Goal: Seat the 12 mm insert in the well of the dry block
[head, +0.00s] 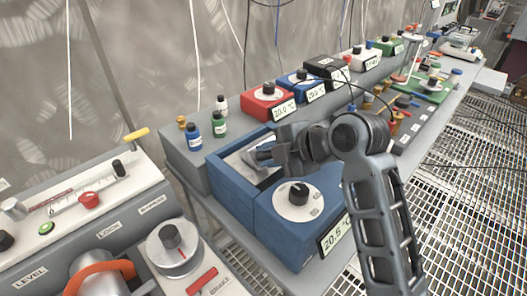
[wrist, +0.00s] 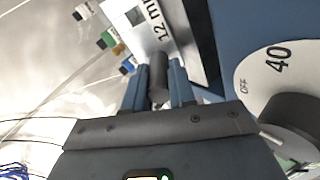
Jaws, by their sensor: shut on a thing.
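The dry block (head: 222,184) is a blue box with an open well at its back left, a white dial on top and a display reading 20.5 °C. My gripper (head: 264,154) is over the well. In the wrist view, my gripper (wrist: 162,75) is shut on the dark round grip of the 12 mm insert (wrist: 138,20), a bright metal block marked "12 mm". The insert lies at the well's opening, beside the blue housing; it also shows in the head view (head: 241,161), partly covered by my gripper. I cannot tell how deep it sits.
Small bottles with blue (head: 192,130), green and black caps stand behind the dry block. Red (head: 268,101) and blue dial units with displays stand along the bench to the right. A grey console (head: 90,215) is at left. Grating floor lies right.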

